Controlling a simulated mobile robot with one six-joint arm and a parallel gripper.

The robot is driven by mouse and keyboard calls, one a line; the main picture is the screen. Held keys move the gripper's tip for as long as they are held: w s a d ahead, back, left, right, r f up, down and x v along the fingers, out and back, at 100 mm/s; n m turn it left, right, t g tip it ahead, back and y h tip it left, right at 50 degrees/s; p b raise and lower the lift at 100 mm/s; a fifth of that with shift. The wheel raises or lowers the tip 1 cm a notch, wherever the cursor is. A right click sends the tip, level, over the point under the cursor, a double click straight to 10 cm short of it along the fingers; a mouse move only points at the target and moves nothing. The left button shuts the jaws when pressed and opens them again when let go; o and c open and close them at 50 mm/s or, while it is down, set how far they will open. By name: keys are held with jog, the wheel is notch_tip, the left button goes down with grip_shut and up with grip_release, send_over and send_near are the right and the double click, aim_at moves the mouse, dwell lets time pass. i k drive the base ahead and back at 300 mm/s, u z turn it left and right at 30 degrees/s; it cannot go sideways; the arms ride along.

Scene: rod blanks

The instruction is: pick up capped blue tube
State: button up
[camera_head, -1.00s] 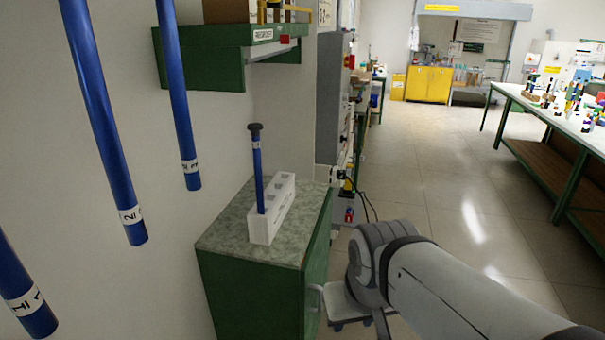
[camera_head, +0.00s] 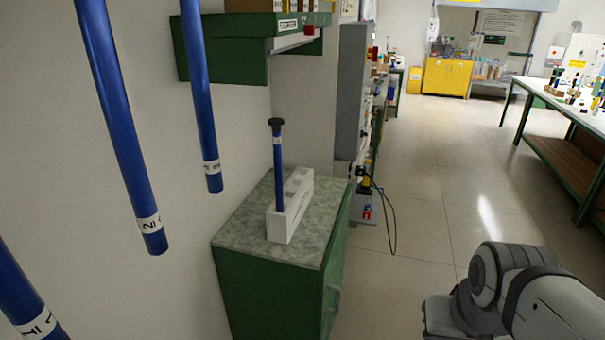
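The capped blue tube (camera_head: 278,170) stands upright in a white block rack (camera_head: 298,205) with several slots. It has a dark round cap on top and a white label band just below the cap. The rack sits on the speckled grey top of a green cabinet (camera_head: 243,240) against the wall. My arm shows at the lower right, apart from the cabinet. My gripper is outside the view.
Blue rods (camera_head: 118,125) with white label bands hang at the near left. A green shelf (camera_head: 228,68) juts from the wall above the cabinet. Equipment with a loose cable stands behind the cabinet. Tiled floor (camera_head: 425,205) is open to the right, up to a long bench (camera_head: 560,112).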

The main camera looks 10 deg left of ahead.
aim_at(276, 123)
jog(key=u, duration=0.05)
jog(key=i, duration=1)
jog(key=z, duration=0.05)
